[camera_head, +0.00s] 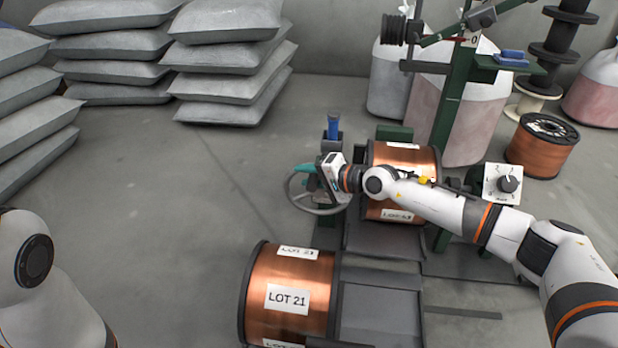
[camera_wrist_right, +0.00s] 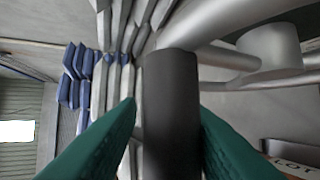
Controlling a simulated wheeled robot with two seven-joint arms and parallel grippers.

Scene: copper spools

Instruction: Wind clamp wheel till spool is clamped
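The clamp wheel (camera_head: 297,204) is a grey handwheel left of the upper copper spool (camera_head: 405,157), which sits in the green stand and is partly hidden by my right arm. My right gripper (camera_head: 306,169) has teal fingers and is at the wheel's upper side. In the right wrist view, the dark wheel handle (camera_wrist_right: 172,115) stands between the two fingers. The right finger meets its edge, but a thin gap seems to show at the left, so a firm grip is unclear. Whether the clamp touches the spool is hidden. My left gripper is out of view.
A copper spool labelled LOT 21 (camera_head: 289,299) stands in front on the left of a grey ramp (camera_head: 378,318). Grey sacks (camera_head: 225,55) are stacked behind. The left floor is clear.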

